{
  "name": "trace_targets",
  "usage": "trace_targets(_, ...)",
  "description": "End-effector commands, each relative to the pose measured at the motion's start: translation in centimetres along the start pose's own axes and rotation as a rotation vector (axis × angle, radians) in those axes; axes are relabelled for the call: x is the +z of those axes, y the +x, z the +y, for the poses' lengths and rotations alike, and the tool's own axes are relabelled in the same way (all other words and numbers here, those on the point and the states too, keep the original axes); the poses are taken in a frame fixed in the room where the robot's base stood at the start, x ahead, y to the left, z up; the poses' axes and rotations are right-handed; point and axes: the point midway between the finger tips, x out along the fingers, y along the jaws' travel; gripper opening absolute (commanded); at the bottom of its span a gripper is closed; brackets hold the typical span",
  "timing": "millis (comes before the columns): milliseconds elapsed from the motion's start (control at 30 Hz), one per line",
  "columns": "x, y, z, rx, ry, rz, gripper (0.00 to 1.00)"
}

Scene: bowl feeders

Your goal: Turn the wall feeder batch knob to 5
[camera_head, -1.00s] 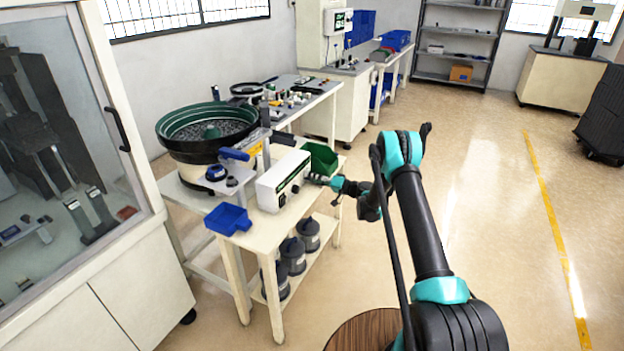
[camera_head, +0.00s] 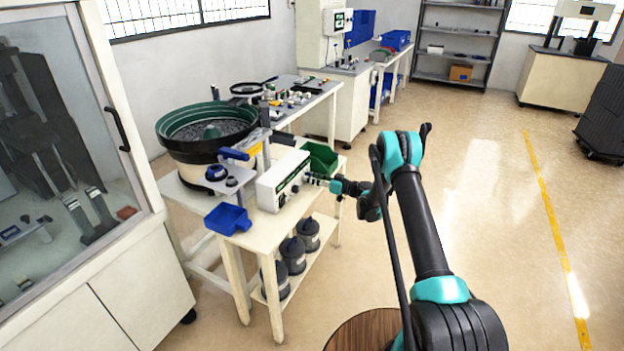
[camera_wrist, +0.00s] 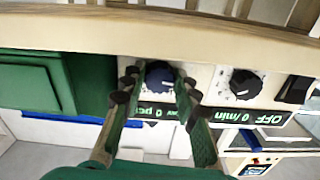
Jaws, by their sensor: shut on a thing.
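The white control box (camera_head: 284,181) stands on the near bench, with its front facing my arm. In the wrist view its panel (camera_wrist: 205,78) carries a blue knob (camera_wrist: 159,76) and a black knob (camera_wrist: 246,84) to the right of it. My gripper (camera_wrist: 157,88) is shut on the blue knob, one finger on each side. A green display strip (camera_wrist: 135,112) by the knob shows "0" and what looks like "pcs", partly covered by the fingers. The knob's pointer and scale are too small to read. In the head view my gripper (camera_head: 318,180) meets the box front.
A green bin (camera_head: 321,157) stands close beside the box. The bowl feeder (camera_head: 205,130) is behind it, and a blue tray (camera_head: 228,219) sits at the bench's near corner. A dark switch (camera_wrist: 295,90) is right of the black knob. The floor to the right is open.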

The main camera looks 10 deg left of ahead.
Motion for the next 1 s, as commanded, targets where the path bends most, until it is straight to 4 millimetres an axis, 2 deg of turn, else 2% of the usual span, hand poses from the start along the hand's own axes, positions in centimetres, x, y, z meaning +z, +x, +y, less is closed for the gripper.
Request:
trace_targets(300, 0.15, -0.09, -0.03, -0.001, -0.114, -0.003, 0.01)
trace_targets(833, 0.13, -0.08, -0.02, -0.001, -0.134, -0.002, 0.01)
trace_targets(867, 0.13, -0.08, -0.02, -0.001, -0.134, -0.002, 0.34)
trace_targets(1000, 0.08, -0.05, -0.01, -0.001, -0.133, -0.001, 0.51)
